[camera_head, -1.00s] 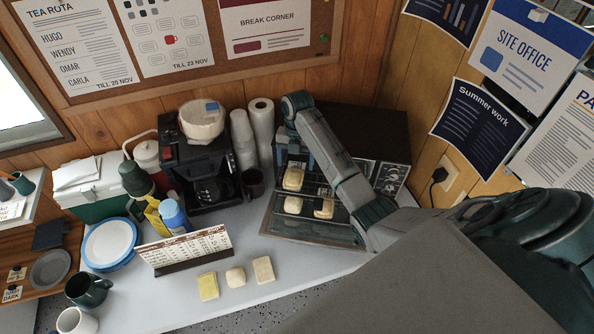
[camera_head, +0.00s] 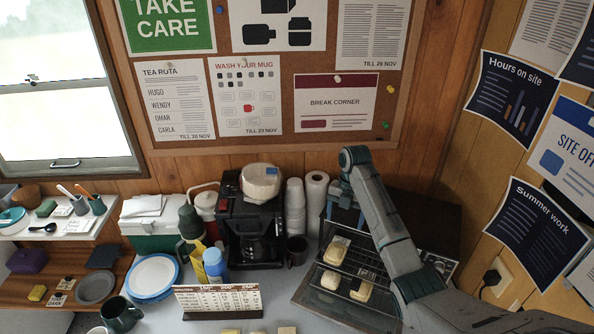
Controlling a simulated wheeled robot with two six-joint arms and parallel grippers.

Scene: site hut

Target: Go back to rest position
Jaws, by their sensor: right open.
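My right arm comes in from the lower right, bends at the top and reaches down to the front of the dark toaster oven (camera_head: 425,215). My right gripper (camera_head: 343,222) is at the oven's open front, partly hidden by my own arm; it is open, and I see nothing held in it. Several pale bread pieces (camera_head: 336,249) lie on the rack and the lowered glass door (camera_head: 312,292) below the gripper. My left gripper is not in view.
Left of the oven stand a paper roll (camera_head: 316,205), stacked cups (camera_head: 295,205), a dark mug (camera_head: 297,250) and a black coffee maker (camera_head: 250,225). Pale blocks (camera_head: 287,330) show at the bottom edge.

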